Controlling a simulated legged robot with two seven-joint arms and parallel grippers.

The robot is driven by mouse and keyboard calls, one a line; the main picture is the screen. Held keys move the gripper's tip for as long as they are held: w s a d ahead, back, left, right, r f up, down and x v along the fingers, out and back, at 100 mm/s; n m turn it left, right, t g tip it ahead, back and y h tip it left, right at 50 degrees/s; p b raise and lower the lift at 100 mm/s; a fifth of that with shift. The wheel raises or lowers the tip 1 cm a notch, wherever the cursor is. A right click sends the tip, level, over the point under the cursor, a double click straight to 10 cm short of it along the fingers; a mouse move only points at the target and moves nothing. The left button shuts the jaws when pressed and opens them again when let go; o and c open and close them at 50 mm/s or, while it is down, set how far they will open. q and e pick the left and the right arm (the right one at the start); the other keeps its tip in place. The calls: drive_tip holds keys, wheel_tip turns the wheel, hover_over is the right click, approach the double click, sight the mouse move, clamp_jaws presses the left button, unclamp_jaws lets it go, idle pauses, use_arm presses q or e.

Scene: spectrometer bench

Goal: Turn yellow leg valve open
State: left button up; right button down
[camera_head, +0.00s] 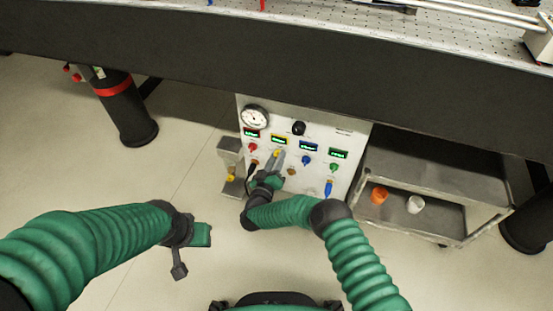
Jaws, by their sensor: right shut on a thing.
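A white control panel (340,141) stands under the bench, with a row of red, yellow, blue and green valves below small lit displays. The yellow valve (277,152) is mostly hidden by my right gripper (276,160), which is shut on it at the panel front. The red valve (253,147) is just left of it, the blue valve (306,159) and the green valve (334,167) to its right. My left gripper (190,253) hangs low over the floor at the left, away from the panel; its jaws are too unclear to tell.
A round gauge (254,117) and a black knob (298,128) sit above the valves. A grey cart (440,185) with an orange cup (379,195) and a white cup (415,204) stands right. A black bench leg (127,115) stands left.

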drive_tip(key=shift+a, duration=0.1)
drive_tip(key=m+p, duration=0.1)
drive_tip(key=m, duration=0.7)
drive_tip(key=m+p, duration=0.1)
drive_tip(key=m, duration=0.7)
drive_tip(key=shift+s+f+m, duration=0.1)
drive_tip(key=shift+f+m, duration=0.1)
drive_tip(key=shift+m, duration=0.2)
idle(0.5)
drive_tip(key=c, duration=1.4)
unclamp_jaws()
drive_tip(key=shift+f, duration=0.1)
drive_tip(key=shift+o, duration=1.3)
drive_tip(key=shift+r, duration=0.2)
